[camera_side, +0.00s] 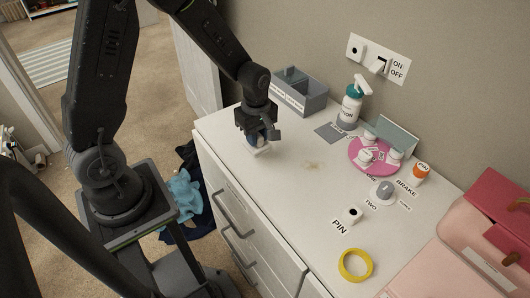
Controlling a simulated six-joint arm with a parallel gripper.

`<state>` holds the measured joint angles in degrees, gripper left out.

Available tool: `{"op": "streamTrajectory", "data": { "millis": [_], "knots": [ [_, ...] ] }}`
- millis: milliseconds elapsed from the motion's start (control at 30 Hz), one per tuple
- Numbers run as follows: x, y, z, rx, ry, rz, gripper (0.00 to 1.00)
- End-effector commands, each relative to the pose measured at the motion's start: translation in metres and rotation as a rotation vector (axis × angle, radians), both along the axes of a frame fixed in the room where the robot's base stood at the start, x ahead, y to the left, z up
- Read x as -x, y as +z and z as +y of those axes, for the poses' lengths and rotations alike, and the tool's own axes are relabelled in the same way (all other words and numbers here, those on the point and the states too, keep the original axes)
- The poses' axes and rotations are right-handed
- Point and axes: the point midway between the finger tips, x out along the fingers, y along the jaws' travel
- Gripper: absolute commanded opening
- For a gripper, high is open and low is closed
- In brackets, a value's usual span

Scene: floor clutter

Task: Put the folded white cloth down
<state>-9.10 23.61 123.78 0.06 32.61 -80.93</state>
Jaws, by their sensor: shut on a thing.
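My gripper (259,136) points down over the far left part of the white dresser top, near its left edge. It is shut on the folded white cloth (261,150), which shows as a small pale patch just under the fingers. The fingers and the arm hide most of the cloth. I cannot tell whether the cloth touches the dresser top (290,206) or hangs just above it.
A grey bin (301,90) stands behind the gripper. The front middle is clear.

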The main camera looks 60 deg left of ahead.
Motion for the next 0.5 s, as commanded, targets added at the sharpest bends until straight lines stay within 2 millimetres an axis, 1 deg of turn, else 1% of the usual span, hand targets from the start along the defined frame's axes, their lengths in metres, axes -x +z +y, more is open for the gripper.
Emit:
{"op": "streamTrajectory", "data": {
  "millis": [33,100,200,267,500],
  "knots": [
    [-0.004,-0.006,-0.008,0.0,-0.004,0.002,0.02],
    [-0.008,-0.01,-0.015,0.0,-0.003,0.001,0.02],
    [-0.011,-0.014,-0.02,0.0,-0.001,0.001,0.02],
    [-0.012,-0.018,-0.021,0.0,0.0,0.002,0.02],
    [-0.011,-0.05,-0.021,0.0,0.0,0.003,0.02]
  ]
}}
